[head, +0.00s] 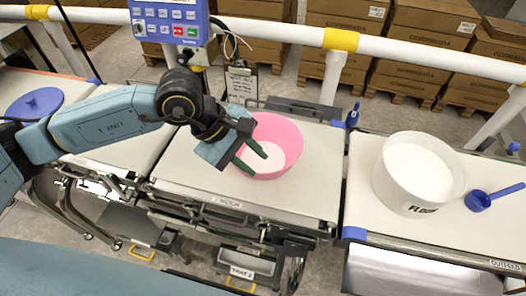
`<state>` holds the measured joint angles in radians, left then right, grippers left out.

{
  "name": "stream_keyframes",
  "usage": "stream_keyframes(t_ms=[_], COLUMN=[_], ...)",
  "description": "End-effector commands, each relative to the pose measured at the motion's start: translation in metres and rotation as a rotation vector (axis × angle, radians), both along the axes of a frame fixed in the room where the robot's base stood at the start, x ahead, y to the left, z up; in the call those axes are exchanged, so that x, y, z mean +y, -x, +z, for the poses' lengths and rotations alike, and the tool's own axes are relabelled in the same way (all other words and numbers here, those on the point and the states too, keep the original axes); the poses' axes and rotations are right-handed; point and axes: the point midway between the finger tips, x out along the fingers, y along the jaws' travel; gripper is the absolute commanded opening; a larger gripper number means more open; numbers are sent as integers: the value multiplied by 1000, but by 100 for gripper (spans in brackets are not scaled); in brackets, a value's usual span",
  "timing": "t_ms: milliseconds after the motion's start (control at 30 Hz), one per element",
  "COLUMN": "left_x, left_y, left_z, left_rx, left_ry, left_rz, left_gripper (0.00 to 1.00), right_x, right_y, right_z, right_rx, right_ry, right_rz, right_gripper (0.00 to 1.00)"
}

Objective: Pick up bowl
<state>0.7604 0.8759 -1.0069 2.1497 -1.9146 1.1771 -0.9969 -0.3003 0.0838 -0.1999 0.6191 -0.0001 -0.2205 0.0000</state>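A pink bowl (286,134) stands upright on the middle weighing belt (185,170), with something white inside it. My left gripper (259,166) reaches in from the left, over the bowl's left side. Its two dark green fingers are apart, and they cover part of the bowl's left rim and interior. I cannot tell whether the fingers touch the bowl or whether the rim lies between them. My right gripper is out of view.
A white tub (392,178) of white powder and a blue scoop (490,196) are on the right belt (364,215). A blue disc-shaped lid (35,103) lies on the left belt. A control panel (168,20), a clipboard (241,84) and a white rail (283,32) stand behind.

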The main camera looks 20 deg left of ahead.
Motion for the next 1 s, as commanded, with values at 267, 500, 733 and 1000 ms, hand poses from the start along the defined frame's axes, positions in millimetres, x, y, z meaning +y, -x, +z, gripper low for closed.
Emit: stream_keyframes(t_ms=[267,500,733,1000], left_x=[82,79,73,69], left_y=[-29,-40,-48,-52], left_z=[-9,-49,-80,-104], left_rx=[-114,-114,-117,-114], left_ry=[-392,-406,-404,-403], left_rz=[-24,-25,-24,-23], left_gripper=[28,28,28,28], right_x=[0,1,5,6], right_y=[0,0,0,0], right_z=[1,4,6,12], right_rx=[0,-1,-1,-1], right_ry=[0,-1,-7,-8], right_rz=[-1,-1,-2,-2], right_gripper=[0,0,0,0])
